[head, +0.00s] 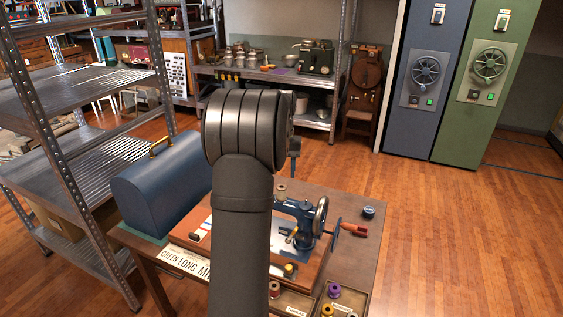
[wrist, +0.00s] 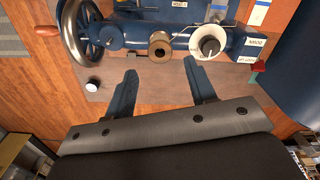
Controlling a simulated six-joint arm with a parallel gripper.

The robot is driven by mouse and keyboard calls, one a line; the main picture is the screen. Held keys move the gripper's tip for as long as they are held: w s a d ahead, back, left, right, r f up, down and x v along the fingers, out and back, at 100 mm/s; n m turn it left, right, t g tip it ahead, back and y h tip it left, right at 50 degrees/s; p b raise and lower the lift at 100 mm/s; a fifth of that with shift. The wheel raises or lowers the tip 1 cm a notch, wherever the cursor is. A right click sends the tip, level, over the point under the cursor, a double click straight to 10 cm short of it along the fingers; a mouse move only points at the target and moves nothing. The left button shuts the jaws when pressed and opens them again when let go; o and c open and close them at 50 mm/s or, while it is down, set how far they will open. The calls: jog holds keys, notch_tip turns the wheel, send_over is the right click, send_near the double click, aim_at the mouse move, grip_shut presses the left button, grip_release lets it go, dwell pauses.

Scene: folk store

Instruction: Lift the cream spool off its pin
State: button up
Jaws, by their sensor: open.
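The blue sewing machine (head: 303,222) stands on a wooden base on the table, partly hidden by my arm. In the wrist view the machine (wrist: 130,35) lies across the top. My gripper (wrist: 163,72) is open and empty. I see no contact. In the head view my arm hides most of the gripper.
The handwheel (wrist: 80,30) is left of the spools. A blue case (head: 160,190) stands at the left of the table, beside a metal shelf (head: 80,150). Trays (head: 345,300) with several coloured spools are at the front right. The floor at right is clear.

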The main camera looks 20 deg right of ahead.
jog(key=shift+f, duration=3)
jog(key=c, duration=0.6)
jog(key=shift+r, duration=0.1)
jog(key=shift+r, duration=3.2)
